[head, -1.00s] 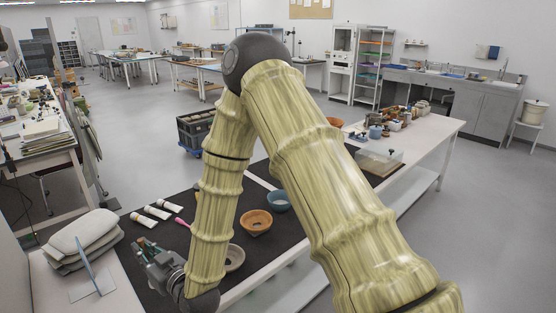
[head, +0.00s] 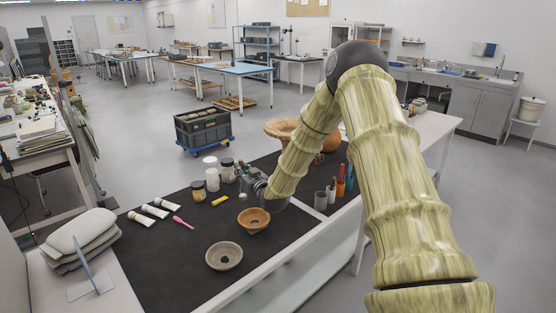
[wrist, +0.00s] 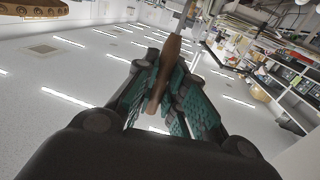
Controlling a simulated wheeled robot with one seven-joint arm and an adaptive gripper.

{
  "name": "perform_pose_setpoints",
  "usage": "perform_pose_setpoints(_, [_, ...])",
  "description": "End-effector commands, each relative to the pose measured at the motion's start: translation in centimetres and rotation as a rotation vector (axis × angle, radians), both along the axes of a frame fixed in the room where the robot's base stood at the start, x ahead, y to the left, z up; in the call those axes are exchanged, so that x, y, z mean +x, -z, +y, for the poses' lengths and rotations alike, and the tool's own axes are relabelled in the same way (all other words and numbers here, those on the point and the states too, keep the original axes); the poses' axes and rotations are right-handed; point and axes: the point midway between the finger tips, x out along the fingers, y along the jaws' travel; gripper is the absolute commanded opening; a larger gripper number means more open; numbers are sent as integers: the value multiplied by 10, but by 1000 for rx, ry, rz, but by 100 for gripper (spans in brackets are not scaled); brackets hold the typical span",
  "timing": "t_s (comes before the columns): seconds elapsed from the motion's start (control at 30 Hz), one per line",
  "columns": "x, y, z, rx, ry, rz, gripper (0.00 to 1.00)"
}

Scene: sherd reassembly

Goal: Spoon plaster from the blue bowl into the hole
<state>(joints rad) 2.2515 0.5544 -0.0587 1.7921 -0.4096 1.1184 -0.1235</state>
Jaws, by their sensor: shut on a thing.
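My gripper (head: 243,173) is beyond the orange clay bowl (head: 254,221), above the dark mat, at the end of my lowered arm. In the wrist view, my gripper (wrist: 165,88) is shut on a brown wooden tool (wrist: 168,62), probably the spoon. The tool's far end points up the picture; whether it carries plaster cannot be told. The clay bowl stands on the mat, and a hole in it is not clear at this size.
A grey bowl (head: 224,256) stands at the mat's front. White tubes (head: 154,210), a pink tool (head: 183,222), jars (head: 212,180) and a yellow block (head: 220,201) lie left and behind. Cups with tools (head: 331,190) stand right. The front left of the mat (head: 160,265) is clear.

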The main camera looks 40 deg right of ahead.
Motion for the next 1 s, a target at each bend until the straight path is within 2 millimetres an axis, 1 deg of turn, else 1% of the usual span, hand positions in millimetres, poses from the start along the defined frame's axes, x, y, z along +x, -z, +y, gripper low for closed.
perform_pose_setpoints(0.03, [1,-1,-26,1,23,-3,0])
perform_pose_setpoints(0.1, [1,-1,-57,0,48,-2,0])
perform_pose_setpoints(0.17, [0,-1,-80,1,67,-3,0])
perform_pose_setpoints(0.2, [-1,-1,-96,0,79,-2,0])
perform_pose_setpoints(0.3, [-3,-2,-127,0,105,-3,0])
perform_pose_setpoints(0.4, [-6,-1,-150,1,123,-2,0])
perform_pose_setpoints(0.5, [-8,-1,-162,0,133,-2,0])
perform_pose_setpoints(0.63, [-9,-1,-165,1,137,-1,0])
perform_pose_setpoints(0.77, [-11,-1,-160,2,137,-1,0])
perform_pose_setpoints(1.0, [-17,-2,-143,1,136,-1,0])
